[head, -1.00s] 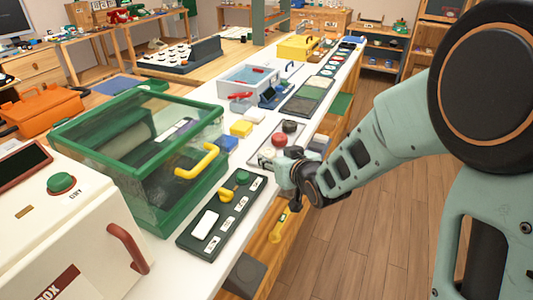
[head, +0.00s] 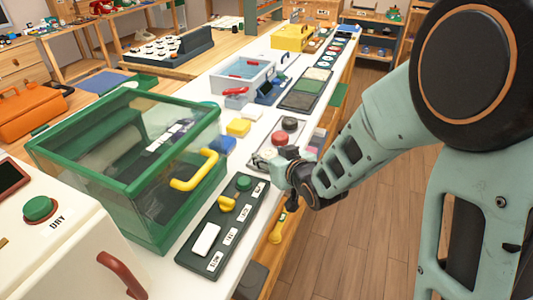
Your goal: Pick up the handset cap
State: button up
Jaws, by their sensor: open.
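My gripper (head: 272,165) is at the counter's right edge in the head view, small and partly hidden by its own wrist. It is open, and I see nothing held in it. Just beyond it on the white counter are two round caps, one red (head: 279,138) and one black (head: 289,124). I cannot tell for sure which piece is the handset cap.
A green-framed clear box with a yellow handle (head: 195,172) stands left of my gripper. A dark switch panel (head: 212,258) lies in front of it. Open floor (head: 345,240) is at right.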

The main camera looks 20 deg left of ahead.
jog(key=shift+c, duration=0.3)
jog(key=shift+r, duration=0.1)
jog(key=c, duration=0.7)
